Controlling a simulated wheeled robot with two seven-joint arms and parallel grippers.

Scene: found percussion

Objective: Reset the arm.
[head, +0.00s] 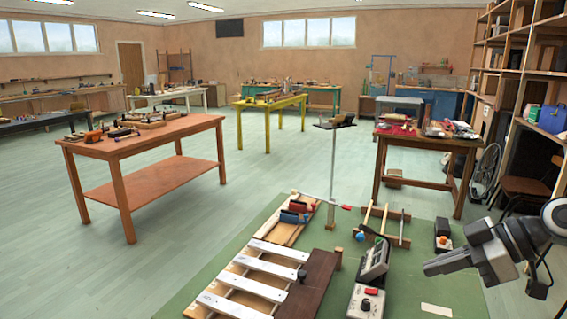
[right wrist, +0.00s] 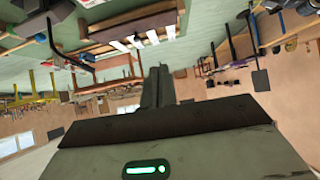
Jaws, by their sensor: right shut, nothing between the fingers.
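My right gripper (head: 432,268) comes in from the right edge in the head view. My left gripper is not in view.
The green mat (head: 405,295) holds a xylophone of white bars (head: 255,268), a grey device (head: 373,262), a box with a red button (head: 366,302), a mallet rack (head: 382,225) and a small black box (head: 442,235). A wooden table (head: 150,142) stands left. Shelves and a chair stand right.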

